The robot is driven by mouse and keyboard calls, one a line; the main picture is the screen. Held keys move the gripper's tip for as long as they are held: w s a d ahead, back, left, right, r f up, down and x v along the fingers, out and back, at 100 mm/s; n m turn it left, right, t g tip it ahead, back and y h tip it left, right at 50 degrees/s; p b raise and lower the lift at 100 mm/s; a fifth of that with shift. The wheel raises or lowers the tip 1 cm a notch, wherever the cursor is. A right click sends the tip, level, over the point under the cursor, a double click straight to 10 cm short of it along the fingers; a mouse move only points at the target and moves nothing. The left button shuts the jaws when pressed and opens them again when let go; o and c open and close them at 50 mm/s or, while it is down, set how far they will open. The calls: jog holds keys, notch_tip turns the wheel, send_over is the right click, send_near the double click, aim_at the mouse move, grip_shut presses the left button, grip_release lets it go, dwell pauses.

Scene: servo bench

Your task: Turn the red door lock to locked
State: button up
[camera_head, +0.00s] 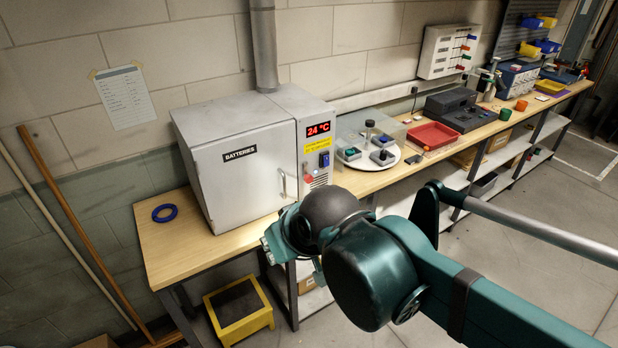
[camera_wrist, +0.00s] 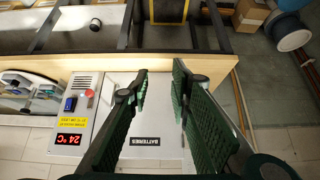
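The white cabinet (camera_head: 235,170) marked BATTERIES stands on the bench, its door shut. A small red knob (camera_head: 308,179) sits on its right-hand panel, below the display. The knob also shows in the wrist view (camera_wrist: 89,92), left of my fingers. I cannot tell whether this knob is the door lock, or how it is turned. A door handle (camera_head: 285,187) is near the door's right edge. My gripper (camera_wrist: 158,82) is open and empty, with the cabinet beyond its fingers. In the head view my arm hides most of it.
A blue switch (camera_head: 324,159) is beside the red knob, under the red 24 °C display (camera_head: 318,129). A blue ring (camera_head: 165,213) lies on the bench left of the cabinet. A round white tray (camera_head: 370,158) with several small devices stands to the right. A yellow stool (camera_head: 240,309) is below.

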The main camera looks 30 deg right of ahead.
jog(key=o, duration=0.3)
jog(key=shift+w+f, duration=0.15)
jog(key=shift+w, duration=0.05)
jog(key=w+d+f+m+t+y+b, duration=0.2)
jog(key=w+d+f+m+b, duration=0.15)
jog(key=w+m, duration=0.55)
jog(key=w+d+f+m+t+y+b, duration=0.2)
jog(key=w+d+f+m, duration=0.15)
jog(key=w+m, duration=0.6)
jog(key=m+t+h+b, duration=0.45)
jog(key=m+t, duration=0.25)
jog(key=m, duration=1)
send_near(310, 180)
jog(key=w, duration=0.1)
jog(key=shift+w+d+r+y+b, duration=0.15)
jog(key=shift+r+y+b, duration=0.1)
jog(key=shift+b, duration=0.15)
jog(key=shift+w, duration=0.2)
jog(key=shift+w+b, duration=0.6)
jog(key=shift+w, duration=3.15)
